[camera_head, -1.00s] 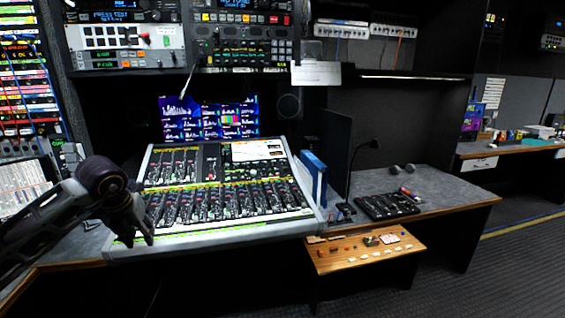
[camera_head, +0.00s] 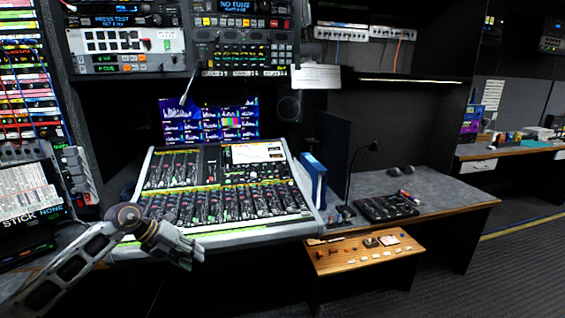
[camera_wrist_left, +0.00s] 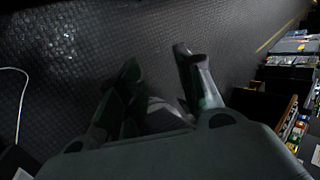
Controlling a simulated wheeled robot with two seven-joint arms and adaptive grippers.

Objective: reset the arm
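My left arm (camera_head: 75,262) comes in from the lower left of the head view. My left gripper (camera_head: 193,258) hangs in front of the lower left edge of the mixing console (camera_head: 240,236), pointing down and to the right. In the left wrist view the two fingers of the left gripper (camera_wrist_left: 157,62) stand apart, with only the dark textured floor (camera_wrist_left: 95,50) between and beyond them. Nothing is held. My right arm and gripper are not in view.
A grey desk (camera_head: 440,185) with a small black panel (camera_head: 387,207) stands right of the console. A low wooden shelf (camera_head: 350,262) with small items juts out below. Screens (camera_head: 210,120) and equipment racks (camera_head: 128,40) rise behind. Floor at the right is clear.

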